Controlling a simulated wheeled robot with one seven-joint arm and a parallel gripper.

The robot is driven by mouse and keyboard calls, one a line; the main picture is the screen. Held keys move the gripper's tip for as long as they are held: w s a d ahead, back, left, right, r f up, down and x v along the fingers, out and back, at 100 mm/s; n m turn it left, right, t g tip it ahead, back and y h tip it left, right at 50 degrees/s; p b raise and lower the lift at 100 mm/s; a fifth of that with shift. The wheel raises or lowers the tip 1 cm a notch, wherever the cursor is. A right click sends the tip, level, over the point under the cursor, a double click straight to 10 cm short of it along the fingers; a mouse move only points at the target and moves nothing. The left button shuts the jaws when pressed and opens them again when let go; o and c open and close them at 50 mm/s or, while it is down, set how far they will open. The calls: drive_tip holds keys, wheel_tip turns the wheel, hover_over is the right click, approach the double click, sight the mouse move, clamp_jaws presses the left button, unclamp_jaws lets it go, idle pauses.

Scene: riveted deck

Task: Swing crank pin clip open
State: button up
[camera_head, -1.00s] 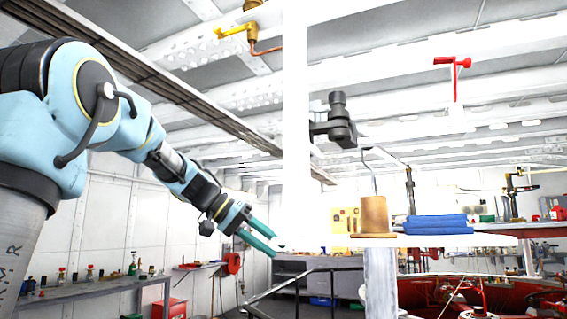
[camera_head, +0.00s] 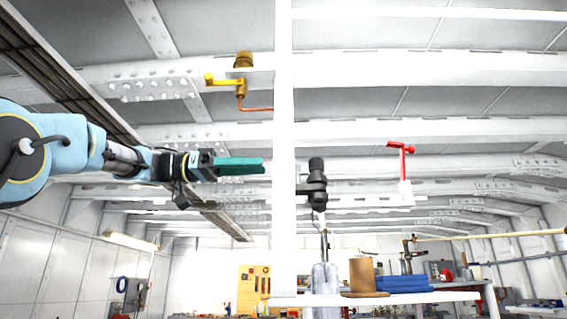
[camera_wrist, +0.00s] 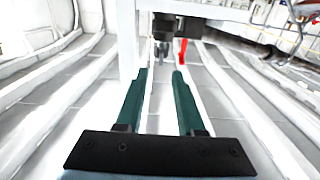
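I cannot tell for certain which part is the crank pin clip. Three crank-like fittings show in the head view: a black one (camera_head: 312,185) beside the white post, a red one with a side handle (camera_head: 404,160) further right, and a yellow one (camera_head: 228,81) high up on the left. The black fitting (camera_wrist: 163,27) and a red part (camera_wrist: 182,50) also show ahead of my fingers in the wrist view. My gripper (camera_head: 262,166) has green fingers pointing right, left of the black fitting and apart from it. In the wrist view its fingers (camera_wrist: 159,74) are apart with nothing between them.
A white post (camera_head: 284,120) stands between my gripper and the black fitting. Below, a shelf (camera_head: 300,300) carries a brown cylinder (camera_head: 361,273) and folded blue cloth (camera_head: 403,284). White beams cross the ceiling.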

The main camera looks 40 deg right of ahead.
drive_tip(key=p+x, duration=0.2)
drive_tip(key=x, duration=0.4)
drive_tip(key=shift+r, duration=0.15)
drive_tip(key=shift+s+d+f+p, duration=0.2)
drive_tip(key=shift+s+d+p, duration=0.1)
drive_tip(key=shift+s+d, duration=0.25)
drive_tip(key=shift+w, duration=0.1)
clamp_jaws()
